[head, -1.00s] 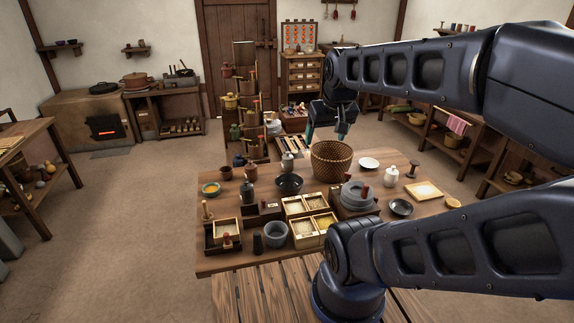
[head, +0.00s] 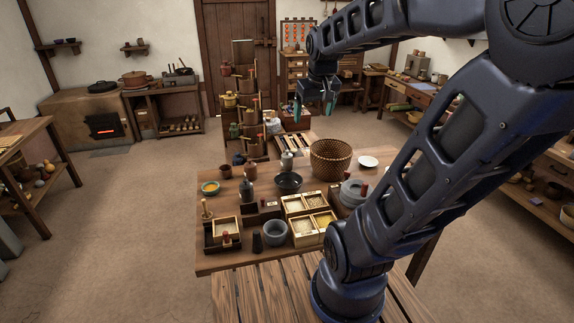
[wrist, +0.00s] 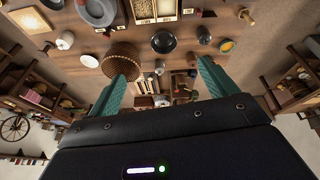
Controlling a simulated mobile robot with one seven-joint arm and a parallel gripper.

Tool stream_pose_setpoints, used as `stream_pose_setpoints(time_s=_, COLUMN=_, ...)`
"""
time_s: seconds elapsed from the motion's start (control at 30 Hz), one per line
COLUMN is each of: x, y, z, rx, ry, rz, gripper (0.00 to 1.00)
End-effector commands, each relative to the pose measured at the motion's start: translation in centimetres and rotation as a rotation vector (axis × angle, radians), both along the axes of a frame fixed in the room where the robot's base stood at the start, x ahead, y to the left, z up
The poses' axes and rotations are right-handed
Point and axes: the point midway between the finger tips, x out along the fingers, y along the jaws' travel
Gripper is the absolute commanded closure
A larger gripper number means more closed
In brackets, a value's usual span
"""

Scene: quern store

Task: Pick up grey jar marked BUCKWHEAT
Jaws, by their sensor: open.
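No BUCKWHEAT lettering can be read in either view. A small grey jar (head: 288,160) stands near the table's back edge, left of the wicker basket; in the wrist view it (wrist: 159,66) shows between the fingertips. A darker grey jar (head: 247,190) stands further forward and left; which jar is marked I cannot tell. My gripper (head: 315,104) is open and empty, above and beyond the table's back edge, pointing down. Its two green fingers (wrist: 163,66) are apart in the wrist view. The jars are clear of the fingers.
The wicker basket (head: 331,160) stands right of the grey jar, a dark bowl (head: 289,183) in front of it. Grain boxes (head: 310,217) and a grey quern (head: 352,192) crowd the table (head: 232,262). A tiered stand (head: 245,100) rises behind. My arm hides the table's right side.

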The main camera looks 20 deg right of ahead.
Motion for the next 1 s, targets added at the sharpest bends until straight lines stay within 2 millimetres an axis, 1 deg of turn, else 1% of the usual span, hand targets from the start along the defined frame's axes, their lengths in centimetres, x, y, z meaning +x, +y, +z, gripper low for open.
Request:
stream_pose_setpoints(time_s=0.03, x=1.5, y=-0.1, z=-0.1, rx=-0.005, ry=0.013, rz=0.013, gripper=0.15)
stream_pose_setpoints(time_s=0.27, x=7.6, y=-0.4, z=-0.5, rx=-0.03, ry=0.054, rz=0.081, gripper=0.15)
stream_pose_setpoints(time_s=0.47, x=13.0, y=-0.7, z=-1.8, rx=-0.049, ry=0.088, rz=0.141, gripper=0.15)
stream_pose_setpoints(time_s=0.57, x=15.7, y=-0.8, z=-2.7, rx=-0.056, ry=0.106, rz=0.172, gripper=0.15)
stream_pose_setpoints(time_s=0.77, x=21.1, y=-1.2, z=-5.2, rx=-0.07, ry=0.142, rz=0.233, gripper=0.15)
stream_pose_setpoints(time_s=1.0, x=27.2, y=-1.8, z=-9.2, rx=-0.082, ry=0.182, rz=0.308, gripper=0.15)
